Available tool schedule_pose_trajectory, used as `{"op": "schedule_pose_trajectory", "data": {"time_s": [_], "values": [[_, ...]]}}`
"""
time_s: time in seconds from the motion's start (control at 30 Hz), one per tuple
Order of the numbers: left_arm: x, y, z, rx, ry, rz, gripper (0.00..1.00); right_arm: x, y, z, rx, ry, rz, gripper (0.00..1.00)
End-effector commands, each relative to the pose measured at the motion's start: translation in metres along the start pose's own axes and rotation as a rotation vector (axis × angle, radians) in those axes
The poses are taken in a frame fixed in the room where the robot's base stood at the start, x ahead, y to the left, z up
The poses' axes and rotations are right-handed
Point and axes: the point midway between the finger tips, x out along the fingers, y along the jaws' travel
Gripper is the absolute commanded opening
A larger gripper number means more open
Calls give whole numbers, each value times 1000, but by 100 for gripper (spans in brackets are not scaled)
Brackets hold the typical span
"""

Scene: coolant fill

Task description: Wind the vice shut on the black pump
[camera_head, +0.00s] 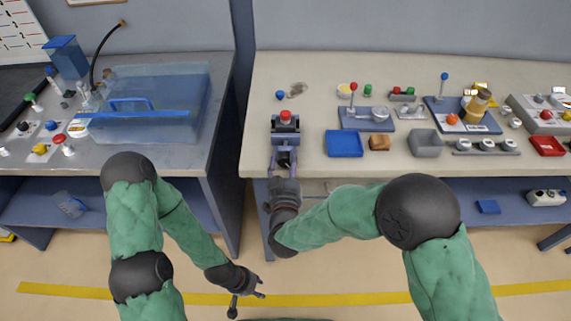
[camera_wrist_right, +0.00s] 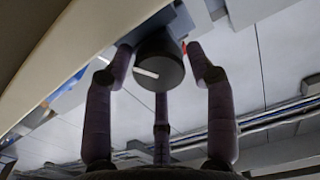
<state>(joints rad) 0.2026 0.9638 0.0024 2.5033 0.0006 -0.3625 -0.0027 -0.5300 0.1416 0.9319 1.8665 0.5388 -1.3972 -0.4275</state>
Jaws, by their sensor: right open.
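The vice (camera_head: 275,137) stands at the left front edge of the right bench. A dark block with a red top (camera_head: 286,118), probably the black pump, sits at the vice; the exact gap at its jaws is too small to tell. My right gripper (camera_head: 284,164) is at the vice's front, with its fingers spread. In the right wrist view a round black knob with a white mark (camera_wrist_right: 158,62) lies between the open fingers (camera_wrist_right: 160,75); I cannot tell whether they touch it. My left gripper (camera_head: 246,294) hangs low over the floor, fingers apart and empty.
A blue tray (camera_head: 345,144), a brown block (camera_head: 379,143) and a grey bin (camera_head: 425,144) sit right of the vice. Several fixtures stand behind them. A clear blue tank (camera_head: 180,105) is on the left bench. A gap separates the benches.

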Motion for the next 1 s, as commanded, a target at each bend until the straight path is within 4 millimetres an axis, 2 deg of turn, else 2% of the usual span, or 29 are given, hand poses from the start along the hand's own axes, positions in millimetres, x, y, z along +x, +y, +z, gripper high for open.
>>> {"op": "schedule_pose_trajectory", "data": {"time_s": [0.07,0.2,0.23,0.8,0.9,0.93,1.0], "values": [[0,0,0,0,0,0,40,0,0,0,0,0,0,56],[0,0,0,0,0,0,40,0,0,0,0,0,0,16],[0,0,0,0,0,0,40,0,0,0,0,1,0,14],[8,-3,0,0,0,0,40,0,0,-2,126,5,1,13],[8,-3,0,0,0,0,40,0,0,-3,125,6,1,13],[8,-3,0,0,0,0,40,0,0,-3,125,6,1,55],[7,-3,0,0,0,0,40,0,0,-3,125,6,1,56]]}}
